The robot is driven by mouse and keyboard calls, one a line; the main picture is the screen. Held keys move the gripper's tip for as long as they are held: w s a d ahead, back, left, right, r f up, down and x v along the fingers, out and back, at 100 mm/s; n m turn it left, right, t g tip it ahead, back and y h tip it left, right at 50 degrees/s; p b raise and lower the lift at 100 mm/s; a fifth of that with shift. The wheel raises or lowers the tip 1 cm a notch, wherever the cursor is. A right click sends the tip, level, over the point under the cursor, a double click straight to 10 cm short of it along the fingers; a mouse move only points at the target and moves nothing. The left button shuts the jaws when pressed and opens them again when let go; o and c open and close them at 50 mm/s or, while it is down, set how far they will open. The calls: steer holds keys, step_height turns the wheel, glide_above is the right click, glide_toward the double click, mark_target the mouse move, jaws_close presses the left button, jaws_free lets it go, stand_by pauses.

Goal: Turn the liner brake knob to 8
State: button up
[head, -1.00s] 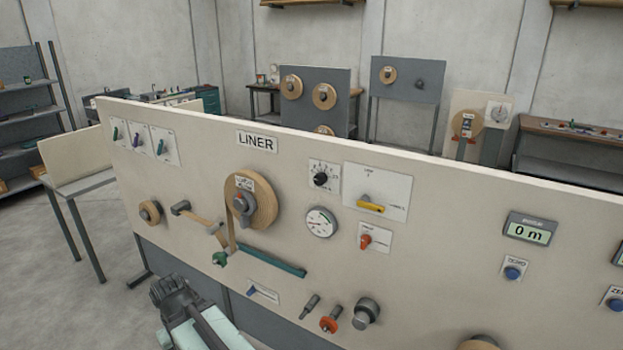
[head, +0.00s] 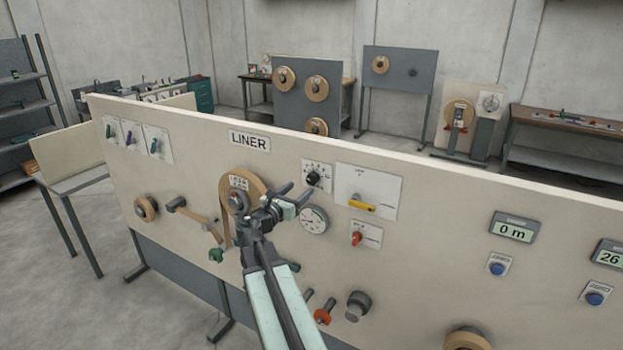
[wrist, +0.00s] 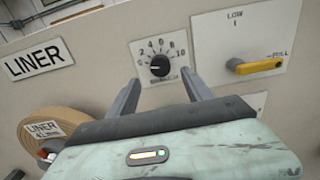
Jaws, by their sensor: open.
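The liner brake knob (head: 313,179) is a round black knob on a white square dial plate, right of the LINER sign on the upright cream panel. In the wrist view the knob (wrist: 160,65) sits upper middle, with numbers from 2 to 10 printed around it. Its pointer is too small to read surely. My gripper (head: 297,193) is open and empty, just left of and below the knob in the head view. In the wrist view its two fingers (wrist: 161,78) point at the dial, one to each side of the knob. They appear apart from it.
A yellow lever (head: 362,206) on a white plate is right of the knob. A round gauge (head: 313,220) is below it, and an orange-red knob (head: 357,238) is lower right. The liner roll (head: 238,180) stands out on the left, partly hidden by my arm.

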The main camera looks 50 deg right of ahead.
mark_target(310, 180)
steer(key=x, duration=0.7)
steer(key=shift+w+d, duration=0.2)
steer(key=shift+d, duration=0.15)
jaws_close()
